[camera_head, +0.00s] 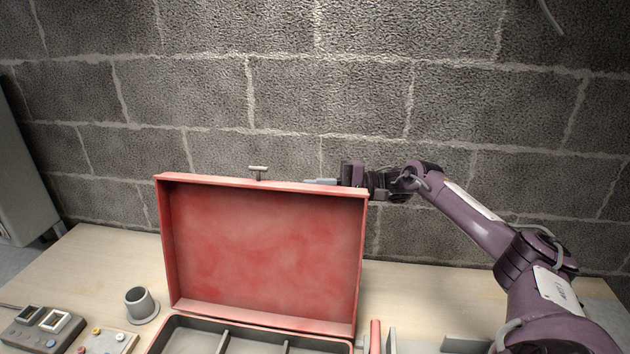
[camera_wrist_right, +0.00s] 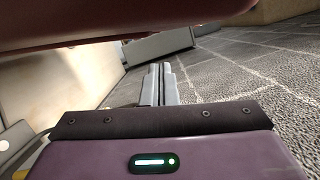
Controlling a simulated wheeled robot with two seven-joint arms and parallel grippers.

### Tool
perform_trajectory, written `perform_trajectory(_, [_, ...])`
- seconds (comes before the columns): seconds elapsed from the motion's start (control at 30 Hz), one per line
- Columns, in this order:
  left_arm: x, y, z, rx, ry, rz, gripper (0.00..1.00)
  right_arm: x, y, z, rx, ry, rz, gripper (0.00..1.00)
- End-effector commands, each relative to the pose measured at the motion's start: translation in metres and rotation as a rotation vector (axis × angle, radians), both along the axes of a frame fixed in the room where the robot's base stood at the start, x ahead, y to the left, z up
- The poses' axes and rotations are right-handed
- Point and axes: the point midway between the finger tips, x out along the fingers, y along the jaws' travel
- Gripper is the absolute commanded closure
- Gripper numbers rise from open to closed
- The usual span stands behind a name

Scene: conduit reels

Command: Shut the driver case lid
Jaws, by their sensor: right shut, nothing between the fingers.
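The driver case is red, with its lid (camera_head: 262,250) standing open and roughly upright in the head view. Its grey divided tray (camera_head: 210,341) shows at the bottom edge, partly cut off. My right gripper (camera_head: 318,182) is behind the top right part of the lid, with its fingers pointing left along the top edge. In the right wrist view its fingers (camera_wrist_right: 160,85) are together with nothing between them. The red lid (camera_wrist_right: 100,28) fills the upper part of that view, close to the fingers. Whether they touch it cannot be told. My left gripper is not in view.
A grey cup (camera_head: 141,305) and a control box (camera_head: 42,330) stand on the wooden table (camera_head: 95,262) left of the case. A block wall (camera_head: 290,90) is close behind the table. A grey cabinet (camera_head: 22,190) stands at far left.

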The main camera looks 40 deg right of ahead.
Motion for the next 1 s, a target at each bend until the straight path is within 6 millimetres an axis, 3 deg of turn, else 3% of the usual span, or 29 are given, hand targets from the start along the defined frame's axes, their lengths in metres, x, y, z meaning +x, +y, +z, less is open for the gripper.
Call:
perform_trajectory(0.33, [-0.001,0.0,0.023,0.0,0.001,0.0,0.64,-0.014,0.015,0.007,-0.001,0.002,0.002,1.0])
perform_trajectory(1.0, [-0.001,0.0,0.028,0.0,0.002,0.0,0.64,-0.017,0.021,0.009,-0.006,-0.007,0.0,1.0])
